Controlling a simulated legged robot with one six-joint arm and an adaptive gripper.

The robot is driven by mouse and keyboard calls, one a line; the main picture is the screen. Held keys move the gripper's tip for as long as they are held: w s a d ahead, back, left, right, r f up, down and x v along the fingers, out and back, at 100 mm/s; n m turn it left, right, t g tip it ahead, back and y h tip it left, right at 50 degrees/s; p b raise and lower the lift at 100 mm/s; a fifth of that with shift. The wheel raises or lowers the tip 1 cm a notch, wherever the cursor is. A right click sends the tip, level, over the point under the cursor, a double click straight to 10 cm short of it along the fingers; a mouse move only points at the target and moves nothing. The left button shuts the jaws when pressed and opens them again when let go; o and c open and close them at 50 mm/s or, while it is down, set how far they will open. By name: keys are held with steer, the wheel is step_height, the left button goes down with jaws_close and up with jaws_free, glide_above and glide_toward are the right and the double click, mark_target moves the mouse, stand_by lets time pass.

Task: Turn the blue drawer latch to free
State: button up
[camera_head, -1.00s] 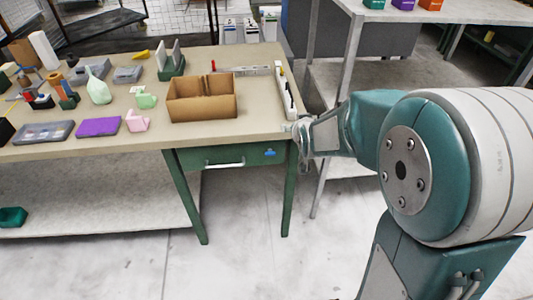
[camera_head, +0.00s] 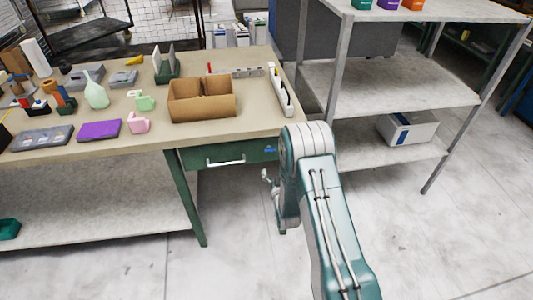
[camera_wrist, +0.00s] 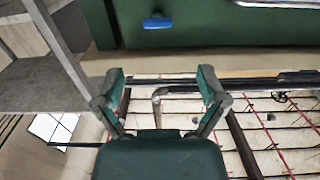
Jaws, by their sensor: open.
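The blue latch (camera_head: 270,149) is a small bar on the right part of the green drawer front (camera_head: 245,153), under the workbench's right end. In the wrist view the latch (camera_wrist: 158,22) lies lengthwise across the picture, near the top edge. My gripper (camera_wrist: 162,88) is open and empty, with its two green fingers apart. The latch is beyond the fingertips in that picture, and nothing touches it. In the head view my gripper (camera_head: 268,178) is small and partly hidden by my arm, just below the latch.
A pale drawer handle (camera_head: 225,161) sits left of the latch. The bench top (camera_head: 220,135) holds a cardboard box (camera_head: 202,108), a purple block (camera_head: 98,130) and several other items. A grey shelf unit (camera_head: 400,80) stands to the right. The floor in front is clear.

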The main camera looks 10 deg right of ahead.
mark_target(270, 151)
steer(key=w, duration=1)
steer(key=shift+w+d+f, duration=0.15)
steer(key=shift+w, duration=0.2)
steer(key=c, duration=1.2)
